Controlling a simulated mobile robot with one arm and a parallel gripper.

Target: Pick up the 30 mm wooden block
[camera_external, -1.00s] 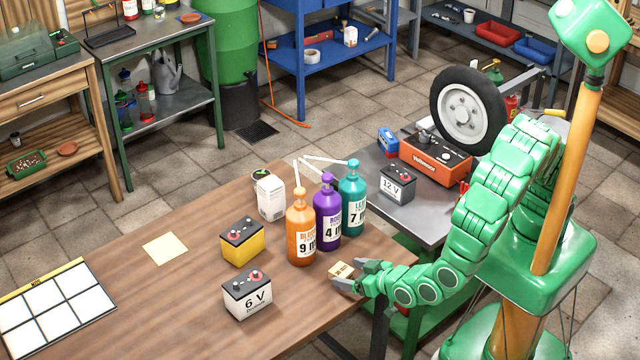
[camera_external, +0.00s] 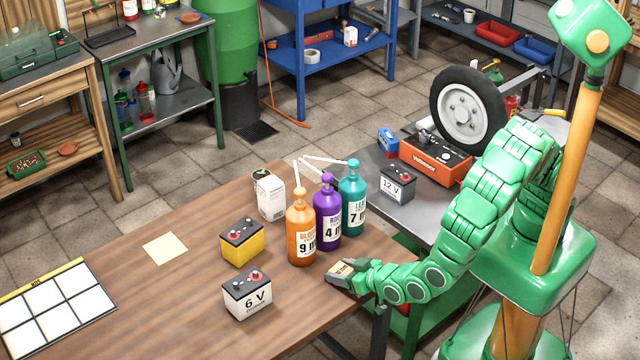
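The wooden block (camera_external: 343,267) is small and light tan with dark print on top. It is near the right edge of the brown wooden table, in front of the purple and orange bottles. My gripper (camera_external: 341,271) reaches in from the right, with its dark fingers on either side of the block. The fingers lie close along the block and hide parts of its sides. I cannot tell whether they press on it or whether the block is clear of the tabletop.
Orange (camera_external: 301,235), purple (camera_external: 327,215) and teal (camera_external: 353,205) bottles stand close behind the block. A white 6 V battery (camera_external: 247,296) and a yellow battery (camera_external: 241,244) stand to the left. The wooden table (camera_external: 200,215) is clear around the yellow note (camera_external: 165,248).

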